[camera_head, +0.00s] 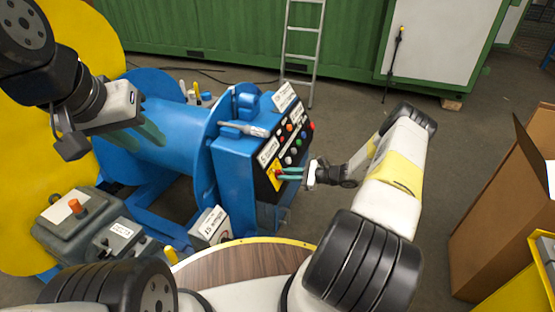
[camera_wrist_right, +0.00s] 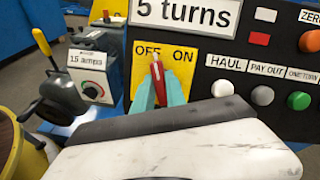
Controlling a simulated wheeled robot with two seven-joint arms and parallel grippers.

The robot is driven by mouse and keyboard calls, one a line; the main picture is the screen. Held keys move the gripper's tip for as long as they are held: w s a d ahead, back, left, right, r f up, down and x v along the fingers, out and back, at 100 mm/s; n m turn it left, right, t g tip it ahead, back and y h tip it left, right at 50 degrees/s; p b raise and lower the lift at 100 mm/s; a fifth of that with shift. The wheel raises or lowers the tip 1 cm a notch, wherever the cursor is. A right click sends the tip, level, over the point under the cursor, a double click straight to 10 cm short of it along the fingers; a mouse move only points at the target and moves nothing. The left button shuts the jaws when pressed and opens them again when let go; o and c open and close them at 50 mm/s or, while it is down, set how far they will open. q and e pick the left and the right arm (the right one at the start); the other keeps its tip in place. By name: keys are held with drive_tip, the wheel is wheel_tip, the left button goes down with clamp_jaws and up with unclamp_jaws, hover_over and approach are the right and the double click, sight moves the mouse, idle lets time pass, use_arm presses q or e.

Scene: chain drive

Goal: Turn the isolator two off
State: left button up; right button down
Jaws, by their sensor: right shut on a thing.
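A red switch handle (camera_wrist_right: 157,76) stands on a yellow plate (camera_wrist_right: 186,54) marked OFF on the left and ON on the right. The handle is nearly upright, leaning slightly towards OFF. The yellow plate (camera_head: 271,182) is low on the blue console's sloping panel in the head view. My right gripper (camera_wrist_right: 159,90) is shut on the red handle, one teal finger on each side; it also shows in the head view (camera_head: 287,174). No label naming isolator two is legible. My left gripper (camera_head: 150,136) hangs over the blue drum, touching nothing I can make out; its opening is unclear.
The "5 turns" sign (camera_wrist_right: 185,14) sits above the switch. HAUL and PAY OUT buttons (camera_wrist_right: 262,96) are to its right. A cardboard box (camera_head: 505,205) stands at right; floor between is clear.

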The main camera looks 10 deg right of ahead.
drive_tip(key=n+g, duration=0.1)
drive_tip(key=n, duration=0.4)
drive_tip(key=shift+d, duration=0.1)
drive_tip(key=shift+n, duration=0.4)
drive_tip(key=shift+g, duration=0.3)
drive_tip(key=c, duration=1.4)
unclamp_jaws()
drive_tip(key=shift+o, duration=0.2)
drive_tip(key=v, duration=0.7)
drive_tip(key=shift+s+d, duration=0.15)
drive_tip(key=shift+d, duration=0.15)
drive_tip(key=shift+r, duration=0.2)
